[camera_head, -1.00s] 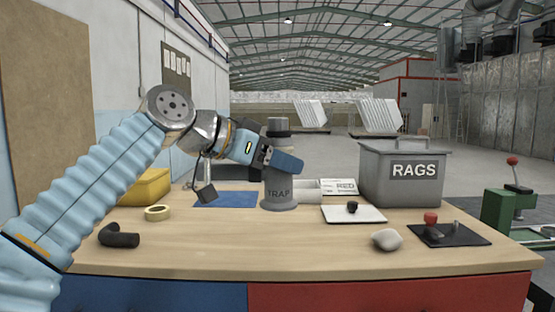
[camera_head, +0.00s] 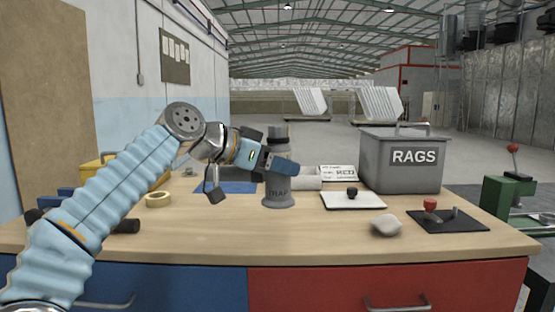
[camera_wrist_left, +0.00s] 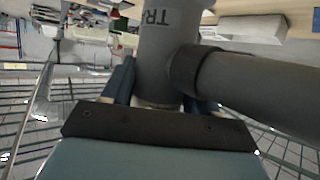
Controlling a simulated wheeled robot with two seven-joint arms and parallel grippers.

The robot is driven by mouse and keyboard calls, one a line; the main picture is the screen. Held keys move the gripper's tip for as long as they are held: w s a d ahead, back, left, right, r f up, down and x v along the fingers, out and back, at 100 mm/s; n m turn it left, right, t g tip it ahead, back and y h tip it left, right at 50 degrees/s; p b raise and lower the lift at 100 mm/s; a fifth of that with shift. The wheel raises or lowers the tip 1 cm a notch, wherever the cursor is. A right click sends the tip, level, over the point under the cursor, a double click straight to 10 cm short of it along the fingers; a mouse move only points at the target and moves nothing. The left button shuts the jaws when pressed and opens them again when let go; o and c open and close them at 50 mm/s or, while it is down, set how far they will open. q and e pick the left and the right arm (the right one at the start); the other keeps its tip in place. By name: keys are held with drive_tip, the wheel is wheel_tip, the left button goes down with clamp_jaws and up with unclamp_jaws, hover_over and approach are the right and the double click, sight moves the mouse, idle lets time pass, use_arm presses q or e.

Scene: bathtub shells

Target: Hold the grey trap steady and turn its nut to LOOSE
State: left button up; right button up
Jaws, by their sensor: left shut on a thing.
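The grey trap (camera_head: 278,187), marked TRAP, stands upright on the wooden bench, with a dark grey cap-like part at its top (camera_head: 279,133). My left gripper (camera_head: 281,162) comes in from the left and is shut on the trap's upper body. In the left wrist view the trap's grey body (camera_wrist_left: 165,45) lies between my left gripper's fingers (camera_wrist_left: 158,95), and a thick grey side pipe (camera_wrist_left: 255,88) runs off to the right. The nut's marking cannot be read. My right gripper is not in view.
A grey RAGS bin (camera_head: 402,165) stands at the back right. A white board with a black knob (camera_head: 352,193), a pale stone-like lump (camera_head: 386,225) and a black plate with a red knob (camera_head: 447,220) lie right. A tape roll (camera_head: 158,200) lies left. The front middle is clear.

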use_arm(q)
drive_tip(key=shift+w+f+p, duration=0.4)
drive_tip(key=shift+w+f, duration=1.4)
drive_tip(key=shift+w, duration=0.2)
drive_tip(key=shift+w+f+p, duration=0.4)
drive_tip(key=shift+w+f, duration=1.35)
drive_tip(key=shift+w, duration=0.35)
drive_tip(key=shift+f, duration=0.35)
